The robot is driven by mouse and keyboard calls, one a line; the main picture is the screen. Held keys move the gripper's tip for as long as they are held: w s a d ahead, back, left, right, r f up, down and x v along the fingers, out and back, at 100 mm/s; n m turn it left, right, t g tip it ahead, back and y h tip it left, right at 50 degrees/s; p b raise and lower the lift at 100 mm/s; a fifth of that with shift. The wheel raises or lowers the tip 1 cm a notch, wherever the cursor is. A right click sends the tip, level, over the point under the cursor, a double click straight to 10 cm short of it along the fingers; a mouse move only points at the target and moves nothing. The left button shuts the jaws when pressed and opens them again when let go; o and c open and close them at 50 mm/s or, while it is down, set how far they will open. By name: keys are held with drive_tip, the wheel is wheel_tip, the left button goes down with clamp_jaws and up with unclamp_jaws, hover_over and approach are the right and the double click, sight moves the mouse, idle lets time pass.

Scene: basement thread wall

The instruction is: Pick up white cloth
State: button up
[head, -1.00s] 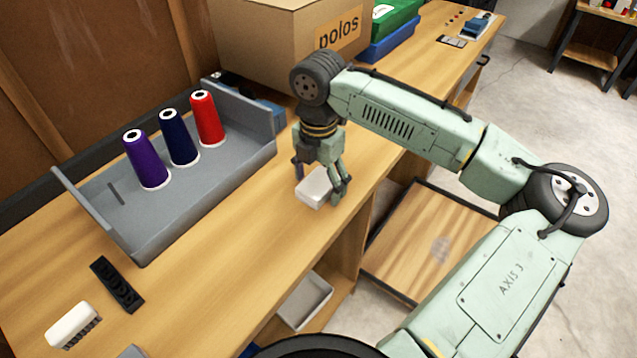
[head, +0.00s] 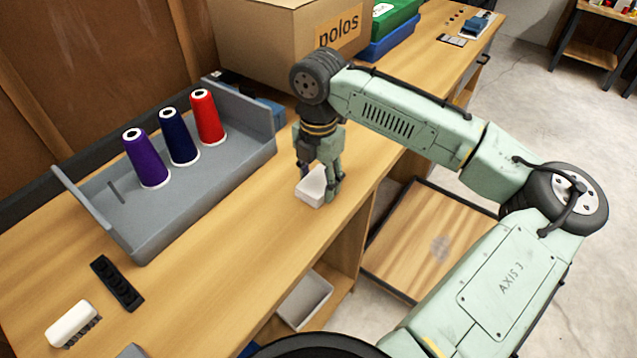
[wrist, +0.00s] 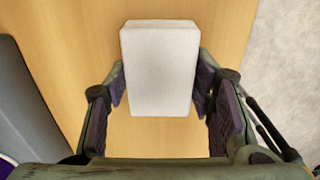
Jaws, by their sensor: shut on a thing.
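The white cloth (head: 311,188) is a small, pale block-like bundle on the wooden workbench, near its front edge and right of the grey tray. In the wrist view the cloth (wrist: 160,68) stands between the two fingers, its near end reaching toward the palm. My gripper (head: 322,190) points down at it and is shut on it, one finger on each side. The wrist view also shows my gripper (wrist: 160,88) with its pads against the cloth's sides. The cloth's underside is hidden, so I cannot tell whether it touches the bench.
The grey tray (head: 200,205) holds purple (head: 146,160), navy (head: 179,138) and red (head: 207,118) thread cones. A cardboard box (head: 285,50) stands behind. A black strip (head: 118,283) and a white brush (head: 72,324) lie front left. Bare bench (head: 215,270) lies between.

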sight(318, 180)
drive_tip(key=shift+r, duration=0.1)
drive_tip(key=shift+r, duration=0.45)
wheel_tip(318, 180, up, 2)
drive_tip(key=shift+r+b, duration=0.15)
drive_tip(key=shift+b, duration=0.45)
drive_tip(key=s+d+r+b, duration=0.1)
drive_tip(key=s+d, duration=0.2)
drive_tip(key=d, duration=0.4)
drive_tip(key=s+d+b, duration=0.2)
drive_tip(key=s+d, duration=0.2)
drive_tip(key=d, duration=0.3)
drive_tip(key=shift+s+r, duration=0.3)
drive_tip(key=shift+r, duration=0.05)
